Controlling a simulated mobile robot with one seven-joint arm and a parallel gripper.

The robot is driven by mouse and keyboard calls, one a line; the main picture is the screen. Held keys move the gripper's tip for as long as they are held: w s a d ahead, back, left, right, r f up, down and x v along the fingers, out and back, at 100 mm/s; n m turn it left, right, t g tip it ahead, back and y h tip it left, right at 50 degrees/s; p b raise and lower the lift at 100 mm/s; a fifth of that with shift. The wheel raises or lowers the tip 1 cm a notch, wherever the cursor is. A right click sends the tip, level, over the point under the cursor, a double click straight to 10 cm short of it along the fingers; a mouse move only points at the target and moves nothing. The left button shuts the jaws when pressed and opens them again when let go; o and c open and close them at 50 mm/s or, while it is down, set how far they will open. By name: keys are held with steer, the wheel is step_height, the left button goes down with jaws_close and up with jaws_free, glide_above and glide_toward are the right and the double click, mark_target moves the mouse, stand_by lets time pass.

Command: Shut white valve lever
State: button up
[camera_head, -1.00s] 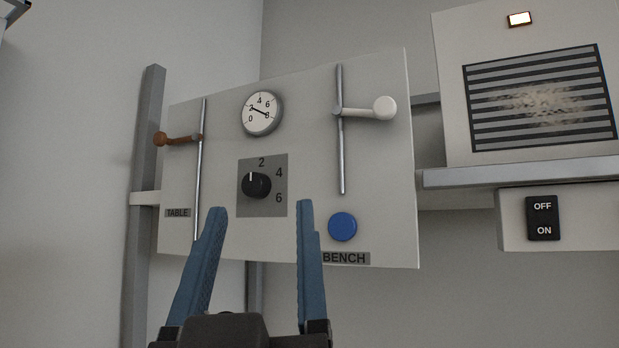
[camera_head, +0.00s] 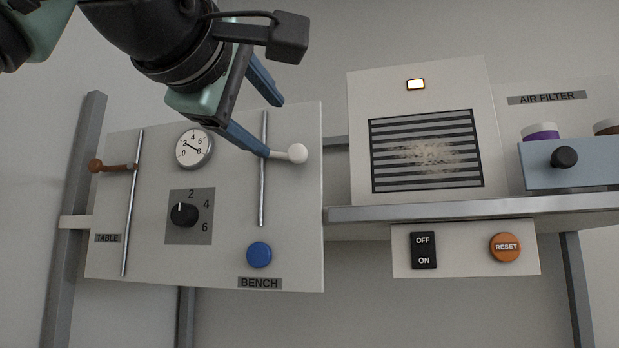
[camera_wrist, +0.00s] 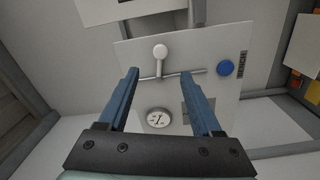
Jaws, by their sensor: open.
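The white valve lever (camera_head: 296,153) is on the right of the grey panel (camera_head: 150,262), above the BENCH label. Its arm sticks out sideways to the right from a vertical metal pipe (camera_head: 263,205). My gripper (camera_head: 274,128) is open and comes from the upper left in the head view, with one finger overlapping the pipe by the lever's pivot. In the wrist view, the white lever knob (camera_wrist: 160,51) shows beyond and between the two fingertips (camera_wrist: 159,73). The jaws appear empty. Contact with the lever cannot be told.
A brown lever (camera_head: 97,166) is on the TABLE pipe at left. The panel carries a gauge (camera_head: 194,148), a black dial (camera_head: 184,215) and a blue button (camera_head: 259,255). Right stand a filter box (camera_head: 362,100), a shelf (camera_head: 440,211), an OFF/ON switch (camera_head: 424,250) and an orange RESET button (camera_head: 506,247).

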mark_target(297, 152)
steer(key=p+x, duration=0.6)
steer(key=x, duration=0.6)
steer(key=shift+w+d+f+p, duration=0.1)
steer(key=shift+w+d+p, duration=0.05)
steer(key=shift+w+p, duration=0.25)
jaws_close()
stand_by(0.9)
